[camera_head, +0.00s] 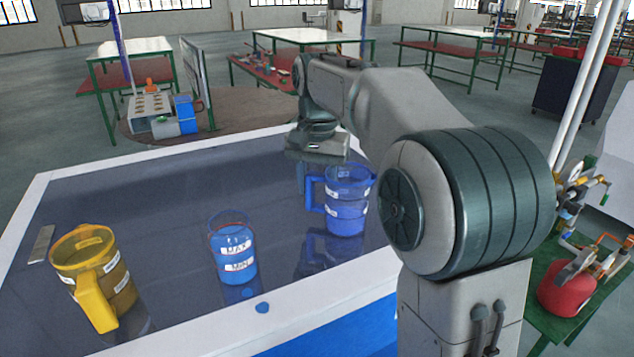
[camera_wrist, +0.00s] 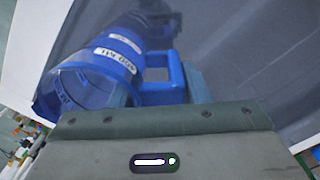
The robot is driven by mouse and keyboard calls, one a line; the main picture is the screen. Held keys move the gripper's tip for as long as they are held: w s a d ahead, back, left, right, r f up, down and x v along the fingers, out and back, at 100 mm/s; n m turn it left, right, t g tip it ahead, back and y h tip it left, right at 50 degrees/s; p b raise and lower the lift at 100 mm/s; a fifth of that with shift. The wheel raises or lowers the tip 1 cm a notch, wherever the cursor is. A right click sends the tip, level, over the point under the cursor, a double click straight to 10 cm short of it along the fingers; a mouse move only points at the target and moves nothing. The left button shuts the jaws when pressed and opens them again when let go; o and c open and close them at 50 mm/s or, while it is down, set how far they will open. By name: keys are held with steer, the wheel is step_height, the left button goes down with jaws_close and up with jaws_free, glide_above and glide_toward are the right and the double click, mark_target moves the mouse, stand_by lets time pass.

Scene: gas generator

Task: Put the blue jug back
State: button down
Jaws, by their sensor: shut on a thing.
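The blue jug (camera_head: 348,203) stands upright at the right side of the dark table top, its handle towards the left. My gripper (camera_head: 308,178) is above and beside it, with its fingers down at the handle (camera_head: 314,192). In the wrist view the blue jug (camera_wrist: 92,78) lies to the upper left. Its handle (camera_wrist: 165,82) reaches to the fingers of my gripper (camera_wrist: 190,85), which is shut on it. The lower fingertips are partly hidden. I cannot tell whether the jug's base touches the table.
A clear beaker with blue liquid (camera_head: 233,250) stands at the table's middle. A yellow jug (camera_head: 95,275) stands at the front left. The table's back left is clear.

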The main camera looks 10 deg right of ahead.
steer(key=c, duration=0.8)
jaws_free()
steer(key=shift+f, duration=0.15)
steer(key=shift+o, duration=0.2)
step_height(320, 180, up, 12)
steer(key=p, duration=0.1)
steer(key=shift+s, duration=0.1)
